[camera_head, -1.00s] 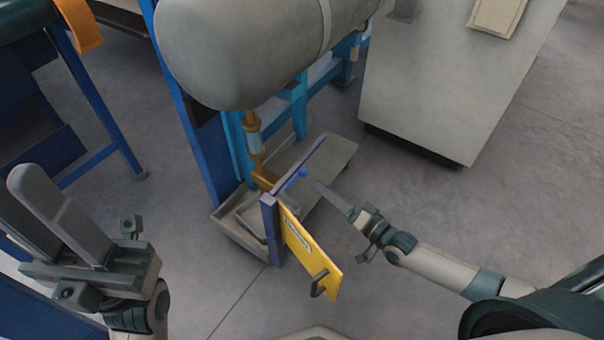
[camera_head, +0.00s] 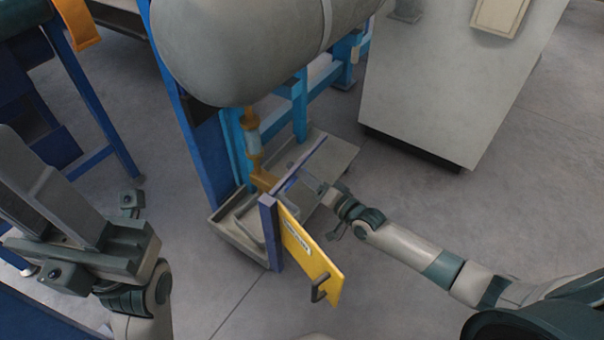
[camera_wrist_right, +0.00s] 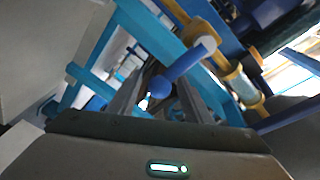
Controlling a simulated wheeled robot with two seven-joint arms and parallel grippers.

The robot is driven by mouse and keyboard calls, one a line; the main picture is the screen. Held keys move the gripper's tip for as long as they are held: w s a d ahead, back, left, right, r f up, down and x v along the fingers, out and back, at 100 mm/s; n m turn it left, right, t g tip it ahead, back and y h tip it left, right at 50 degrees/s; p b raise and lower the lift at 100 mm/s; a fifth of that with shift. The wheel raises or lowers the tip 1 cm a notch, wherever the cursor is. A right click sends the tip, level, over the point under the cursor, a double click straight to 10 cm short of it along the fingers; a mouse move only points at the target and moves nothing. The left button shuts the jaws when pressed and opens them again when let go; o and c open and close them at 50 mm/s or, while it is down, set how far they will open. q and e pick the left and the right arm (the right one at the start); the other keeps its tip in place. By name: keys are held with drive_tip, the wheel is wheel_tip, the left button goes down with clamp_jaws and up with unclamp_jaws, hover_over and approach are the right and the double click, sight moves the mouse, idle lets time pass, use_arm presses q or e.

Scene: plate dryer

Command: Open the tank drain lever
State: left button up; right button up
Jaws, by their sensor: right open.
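The drain lever (camera_wrist_right: 185,63) is a blue rod with a round blue knob at its near end, seen in the right wrist view. It slopes up to the right toward a pale ball joint by the yellow pipe fitting. My right gripper (camera_wrist_right: 160,95) is open, with its two fingers on either side of the knob; I cannot tell whether they touch it. In the head view my right gripper (camera_head: 312,182) reaches in below the tank (camera_head: 245,50) and mostly hides the lever. My left gripper (camera_head: 60,205) is raised at the left, away from the lever; its finger gap is unclear.
A yellow panel (camera_head: 310,258) with a dark handle hangs on a blue post (camera_head: 269,235) in front of the drain pipe (camera_head: 252,140). A grey tray (camera_head: 230,232) lies below. A grey cabinet (camera_head: 450,80) stands at right.

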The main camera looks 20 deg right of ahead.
drive_tip(key=shift+c, duration=0.7)
clamp_jaws()
